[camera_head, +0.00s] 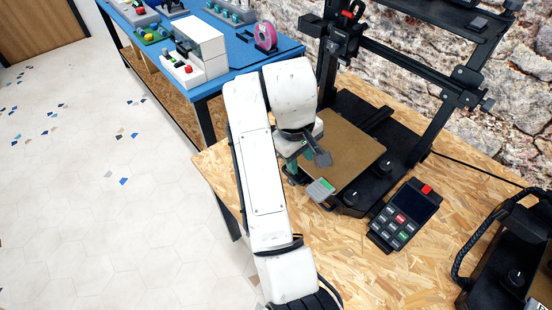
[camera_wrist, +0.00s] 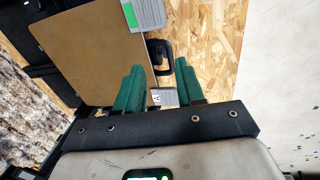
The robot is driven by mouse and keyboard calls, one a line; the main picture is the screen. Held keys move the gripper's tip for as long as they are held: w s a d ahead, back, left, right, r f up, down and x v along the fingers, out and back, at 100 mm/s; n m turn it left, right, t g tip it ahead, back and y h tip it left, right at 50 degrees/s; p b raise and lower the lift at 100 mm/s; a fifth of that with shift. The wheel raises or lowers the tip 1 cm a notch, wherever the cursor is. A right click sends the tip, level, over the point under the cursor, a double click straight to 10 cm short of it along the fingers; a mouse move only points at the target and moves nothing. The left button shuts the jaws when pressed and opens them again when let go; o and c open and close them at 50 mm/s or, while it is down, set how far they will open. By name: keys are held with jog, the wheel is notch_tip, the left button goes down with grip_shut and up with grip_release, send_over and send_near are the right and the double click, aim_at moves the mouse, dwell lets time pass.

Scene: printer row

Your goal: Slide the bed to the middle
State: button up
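The bed is a flat brown plate (camera_head: 348,152) on the black printer base; it also fills the upper left of the wrist view (camera_wrist: 85,45). A dark loop-shaped handle (camera_wrist: 159,52) sits at the bed's edge in the wrist view. My gripper (camera_wrist: 160,68) has two green fingers spread apart with nothing held. The handle shows just beyond and between the fingertips; I cannot tell the height gap. In the head view my gripper (camera_head: 298,165) is at the bed's left edge, partly hidden by my arm.
A grey block with a green patch (camera_head: 320,190) is by the bed's front corner. A grey labelled piece (camera_wrist: 166,97) shows between my fingers. The printer frame (camera_head: 440,115) rises behind. A keypad box (camera_head: 404,214) and another black machine (camera_head: 515,255) stand to the right.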

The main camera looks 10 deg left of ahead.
jog(key=shift+n, duration=0.3)
jog(key=f, duration=0.3)
jog(key=w+a+f, duration=0.1)
jog(key=f, duration=0.2)
jog(key=w+f, duration=0.1)
jog(key=f, duration=0.2)
jog(key=shift+a+f, duration=0.15)
jog(key=shift+a, duration=0.25)
grip_shut()
